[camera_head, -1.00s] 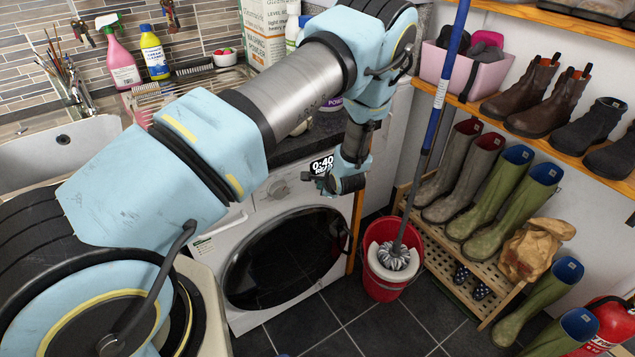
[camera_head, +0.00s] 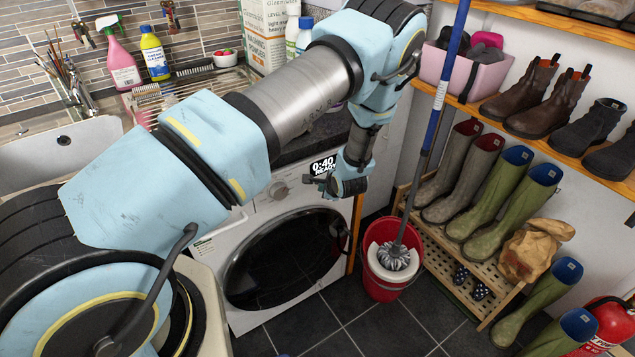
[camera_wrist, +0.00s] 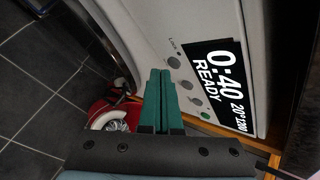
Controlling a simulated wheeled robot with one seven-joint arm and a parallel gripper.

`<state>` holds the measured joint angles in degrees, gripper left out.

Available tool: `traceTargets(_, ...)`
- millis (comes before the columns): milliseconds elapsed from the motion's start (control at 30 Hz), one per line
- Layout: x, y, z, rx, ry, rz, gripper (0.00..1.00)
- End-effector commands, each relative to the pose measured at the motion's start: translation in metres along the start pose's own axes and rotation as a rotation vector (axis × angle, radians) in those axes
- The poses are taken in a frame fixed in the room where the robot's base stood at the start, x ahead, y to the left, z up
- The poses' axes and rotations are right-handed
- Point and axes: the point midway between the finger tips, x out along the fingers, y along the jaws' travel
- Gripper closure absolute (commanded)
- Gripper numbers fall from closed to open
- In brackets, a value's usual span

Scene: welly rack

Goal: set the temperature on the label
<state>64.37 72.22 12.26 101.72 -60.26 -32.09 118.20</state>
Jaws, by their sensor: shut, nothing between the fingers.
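My gripper (camera_head: 318,182) is in front of the panel just below the display.
A red bucket (camera_head: 383,284) with a mop stands on the floor right of the machine. A wooden rack (camera_head: 450,262) with boots is further right. The worktop and sink (camera_head: 60,150) are at the left. Dark floor tiles in front of the machine are clear.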

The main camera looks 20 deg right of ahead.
Motion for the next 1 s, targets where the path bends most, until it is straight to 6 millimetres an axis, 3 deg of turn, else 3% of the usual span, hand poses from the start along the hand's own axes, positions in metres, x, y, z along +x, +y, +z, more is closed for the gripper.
traceTargets(1000, 0.0040, -0.0026, 0.0020, 0.000, 0.001, 0.000, 1.00)
